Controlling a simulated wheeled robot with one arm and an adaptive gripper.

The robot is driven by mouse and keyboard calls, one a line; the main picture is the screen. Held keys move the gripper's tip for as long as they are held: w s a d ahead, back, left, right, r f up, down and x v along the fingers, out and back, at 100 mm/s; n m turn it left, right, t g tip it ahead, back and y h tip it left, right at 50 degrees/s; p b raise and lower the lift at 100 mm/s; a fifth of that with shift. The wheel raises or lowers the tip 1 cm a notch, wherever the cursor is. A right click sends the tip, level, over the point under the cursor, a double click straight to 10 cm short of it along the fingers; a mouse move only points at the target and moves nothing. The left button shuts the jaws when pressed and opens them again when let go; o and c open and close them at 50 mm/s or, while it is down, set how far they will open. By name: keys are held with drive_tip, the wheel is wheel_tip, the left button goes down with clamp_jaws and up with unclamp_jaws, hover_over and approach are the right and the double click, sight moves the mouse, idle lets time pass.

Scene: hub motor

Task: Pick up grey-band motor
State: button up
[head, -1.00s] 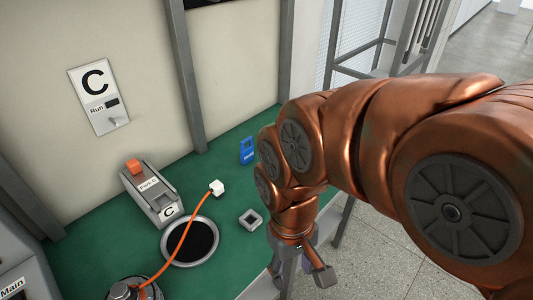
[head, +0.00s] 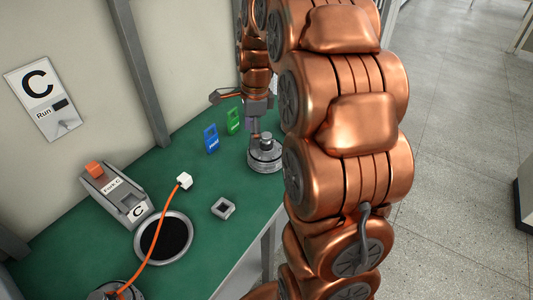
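A round grey hub motor (head: 265,158) with a stub on top stands upright on the green bench, near its right edge; its band looks grey. My gripper (head: 246,116) points down just above and behind this motor, with one finger spread out to the left. The other finger is partly lost against the motor's top, and I cannot tell whether it touches. A second motor (head: 113,292) with an orange cable is cut off at the lower left; its band colour is not clear.
A blue tag (head: 211,139) and a green tag (head: 233,121) stand near the wall. The bench also holds a dark round recess with a grey rim (head: 140,243), a square grey socket (head: 223,208), a white plug (head: 184,180) and a Park C switch box (head: 115,193).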

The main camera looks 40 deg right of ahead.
sight(266, 134)
drive_tip(key=w+d+m, duration=0.1)
drive_tip(key=d+m, duration=0.1)
drive_tip(key=d, duration=0.1)
drive_tip(key=w+d+f+m, duration=0.1)
drive_tip(key=w+d+m, duration=0.1)
drive_tip(key=d, duration=0.1)
drive_tip(key=w+d+f+m, duration=0.1)
drive_tip(key=d+m, duration=0.1)
drive_tip(key=d, duration=0.1)
drive_tip(key=shift+w+m+t, duration=0.3)
drive_tip(key=shift+w+t, duration=0.1)
drive_tip(key=shift+w+d+f, duration=0.1)
drive_tip(key=shift+w+f, duration=0.05)
drive_tip(key=shift+f, duration=0.5)
drive_tip(key=shift+f+p, duration=0.4)
drive_tip(key=shift+f, duration=0.4)
drive_tip(key=shift+w+f+p, duration=0.2)
drive_tip(key=shift+f+p, duration=0.35)
drive_tip(key=shift+f, duration=0.75)
drive_tip(key=shift+w+f+p, duration=0.15)
drive_tip(key=shift+f+p, duration=0.4)
drive_tip(key=shift+f, duration=0.75)
clamp_jaws()
drive_tip(key=shift+r, duration=0.1)
